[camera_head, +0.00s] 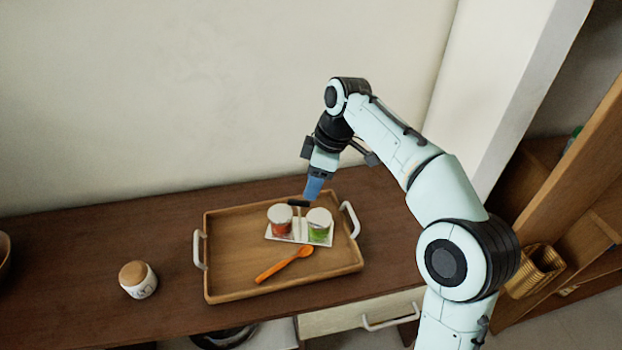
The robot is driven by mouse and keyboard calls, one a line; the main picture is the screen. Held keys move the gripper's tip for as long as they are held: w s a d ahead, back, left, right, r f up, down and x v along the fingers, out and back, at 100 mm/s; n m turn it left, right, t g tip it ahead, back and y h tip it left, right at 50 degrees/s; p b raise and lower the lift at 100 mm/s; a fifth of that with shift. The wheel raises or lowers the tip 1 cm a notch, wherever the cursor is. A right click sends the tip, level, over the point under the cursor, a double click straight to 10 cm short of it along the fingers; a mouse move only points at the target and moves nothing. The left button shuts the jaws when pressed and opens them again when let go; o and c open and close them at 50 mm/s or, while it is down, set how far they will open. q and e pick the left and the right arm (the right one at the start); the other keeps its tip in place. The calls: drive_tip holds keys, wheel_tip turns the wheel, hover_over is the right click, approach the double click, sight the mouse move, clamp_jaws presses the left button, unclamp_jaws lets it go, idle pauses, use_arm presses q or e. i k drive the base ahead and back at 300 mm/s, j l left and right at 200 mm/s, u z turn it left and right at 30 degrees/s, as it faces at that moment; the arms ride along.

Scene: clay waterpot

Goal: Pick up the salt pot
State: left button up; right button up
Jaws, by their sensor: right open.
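No label that reads salt can be made out, so I cannot tell which pot is the salt pot. Two small jars with whitish lids stand side by side on a white holder (300,238) in the wooden tray (237,284). One jar is red (282,229) and the other is green (318,233). A white pot with a wooden lid (138,279) and a dark mark stands on the counter left of the tray. My right gripper (300,203) is open and points down just above and behind the two jars. My left gripper is out of view.
The tray has white handles (350,219) at both ends. An orange spoon (284,265) lies in it in front of the jars. The dark wooden counter (110,234) is clear around the white pot. A wall rises behind, and shelves with a wicker basket (535,272) stand at the right.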

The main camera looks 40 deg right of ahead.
sight(137, 277)
drive_tip(key=k, duration=1)
